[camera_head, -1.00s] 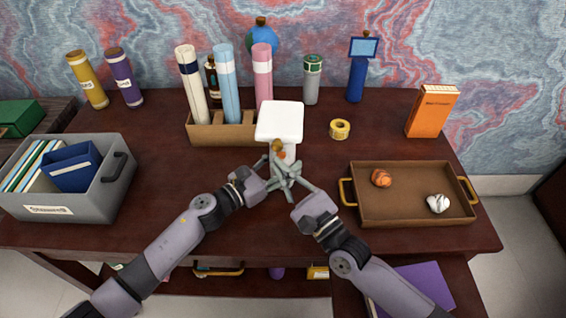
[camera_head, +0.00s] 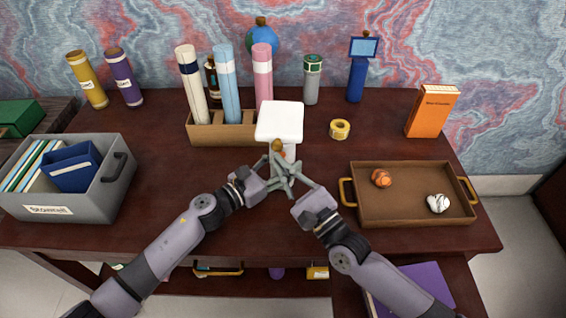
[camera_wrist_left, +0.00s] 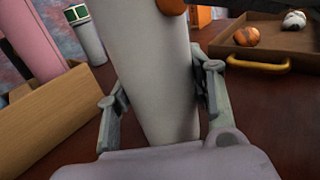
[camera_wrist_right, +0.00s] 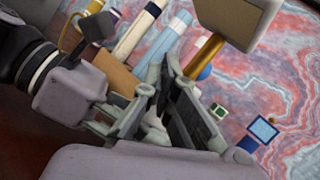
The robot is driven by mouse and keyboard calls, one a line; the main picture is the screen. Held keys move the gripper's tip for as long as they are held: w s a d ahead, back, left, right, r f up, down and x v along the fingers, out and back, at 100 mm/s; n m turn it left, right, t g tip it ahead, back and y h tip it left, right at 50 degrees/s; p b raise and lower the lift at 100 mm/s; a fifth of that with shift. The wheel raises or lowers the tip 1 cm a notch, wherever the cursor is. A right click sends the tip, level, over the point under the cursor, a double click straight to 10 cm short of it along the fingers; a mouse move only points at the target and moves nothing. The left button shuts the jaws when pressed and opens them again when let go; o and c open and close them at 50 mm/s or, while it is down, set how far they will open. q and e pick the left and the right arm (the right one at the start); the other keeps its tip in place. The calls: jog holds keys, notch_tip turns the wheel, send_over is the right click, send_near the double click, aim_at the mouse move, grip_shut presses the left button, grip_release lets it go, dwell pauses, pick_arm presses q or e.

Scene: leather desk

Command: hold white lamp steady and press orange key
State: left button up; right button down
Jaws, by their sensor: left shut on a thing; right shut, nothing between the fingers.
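The white lamp (camera_head: 279,122) stands upright on the desk in the middle of the head view, with a flat white head, a brass neck and a white body. The brass neck (camera_wrist_right: 205,55) also shows in the right wrist view. My left gripper (camera_head: 282,176) is shut on the body (camera_wrist_left: 150,70), one finger on each side. The orange key (camera_wrist_left: 172,5) is cut off at the top of the left wrist view. My right gripper (camera_wrist_right: 168,75) is shut and empty, its fingertips close before the lamp's upper body.
A cardboard holder (camera_head: 225,134) with rolled tubes stands behind left of the lamp. A brown tray (camera_head: 410,212) with two small balls is at right. A grey bin (camera_head: 110,190) stands at left.

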jog(key=shift+w, duration=0.35)
dwell(0.4)
jog(key=shift+s, duration=0.8)
jog(key=s, duration=0.6)
jog(key=shift+a, duration=0.25)
pick_arm(q)
jog(key=o, duration=1.6)
